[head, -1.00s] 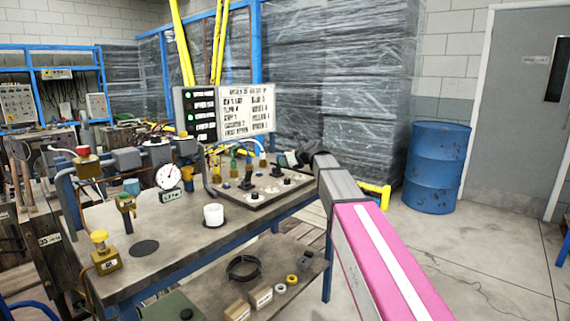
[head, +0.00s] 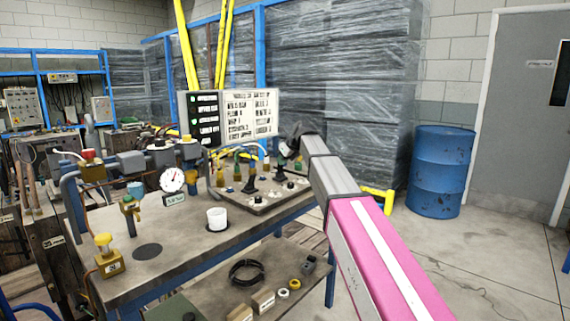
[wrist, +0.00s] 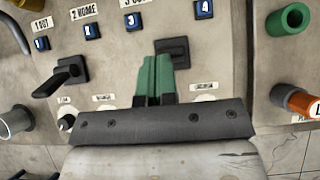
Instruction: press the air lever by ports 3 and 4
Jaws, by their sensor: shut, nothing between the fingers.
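In the wrist view my gripper (wrist: 155,80) is shut, its two green fingertips together and empty. It is over a grey panel (wrist: 112,55) with blue number tags. The black lever (wrist: 172,47) by tags 3 (wrist: 133,24) and 4 (wrist: 203,8) is just beyond and to the right of the fingertips, which partly hide it. I cannot tell whether they touch. A second black lever (wrist: 62,76) lies to the left, by tags 1 and 2. In the head view the panel (head: 262,202) sits on the bench, with my arm reaching over its right side.
A green cylinder (wrist: 288,19) and an orange-tipped fitting (wrist: 298,102) stand right of the gripper. A grey fitting (wrist: 14,121) is at left. In the head view a sign board (head: 250,112) stands behind the panel. A white cup (head: 217,219) and gauge (head: 172,180) are on the bench.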

